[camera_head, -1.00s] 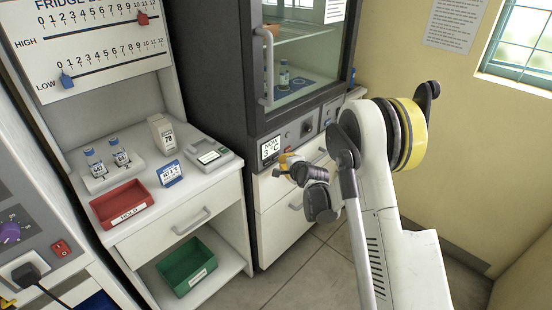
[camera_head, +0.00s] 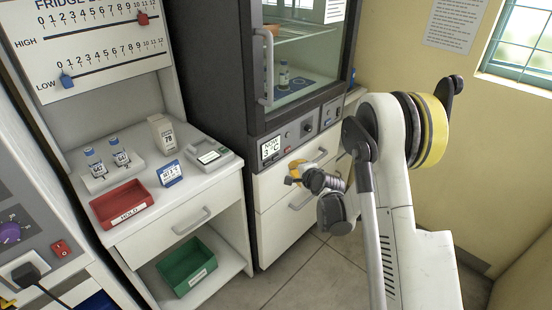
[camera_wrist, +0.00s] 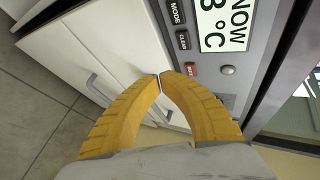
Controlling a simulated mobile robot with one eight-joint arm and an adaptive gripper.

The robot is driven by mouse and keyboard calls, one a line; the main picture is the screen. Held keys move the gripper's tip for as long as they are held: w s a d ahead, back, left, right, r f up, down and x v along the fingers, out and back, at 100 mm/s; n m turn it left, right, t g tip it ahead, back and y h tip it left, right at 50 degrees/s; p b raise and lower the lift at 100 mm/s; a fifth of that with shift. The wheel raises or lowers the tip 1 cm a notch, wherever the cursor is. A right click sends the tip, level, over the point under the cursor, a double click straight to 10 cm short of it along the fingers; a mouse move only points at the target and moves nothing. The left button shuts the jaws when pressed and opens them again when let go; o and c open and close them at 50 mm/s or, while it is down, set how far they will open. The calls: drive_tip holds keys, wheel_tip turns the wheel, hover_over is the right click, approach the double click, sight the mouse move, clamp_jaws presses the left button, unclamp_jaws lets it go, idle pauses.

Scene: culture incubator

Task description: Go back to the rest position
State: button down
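My gripper (camera_head: 296,174) is in front of the white drawers (camera_head: 290,200) under the dark incubator, apart from them. In the wrist view my gripper (camera_wrist: 160,76) has two yellow fingers whose tips meet, with nothing visible between them. The incubator (camera_head: 305,60) has a closed glass door with a light handle (camera_head: 264,65). A vial (camera_head: 284,73) stands inside on a blue mat.
On the left, a white cabinet carries two vials in a rack (camera_head: 110,172), a red HOLD tray (camera_head: 122,204), a blue-and-white card (camera_head: 170,174) and a small device (camera_head: 209,154). A green bin (camera_head: 187,267) sits on its lower shelf. Floor is clear around the drawers.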

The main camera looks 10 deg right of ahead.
drive_tip(key=shift+r, duration=0.1)
idle(0.4)
drive_tip(key=s+a+r+n+g, duration=0.25)
drive_tip(key=s+r+n, duration=0.45)
drive_tip(key=s+r, duration=0.9)
drive_tip(key=s+r+n+g+h, duration=0.2)
drive_tip(key=s+n, duration=0.6)
drive_tip(key=s, duration=1.6)
drive_tip(key=shift+s+d+n, duration=0.25)
drive_tip(key=shift+d+n, duration=0.05)
drive_tip(key=shift+d, duration=0.15)
drive_tip(key=shift+r+g, duration=0.1)
drive_tip(key=shift+g, duration=0.15)
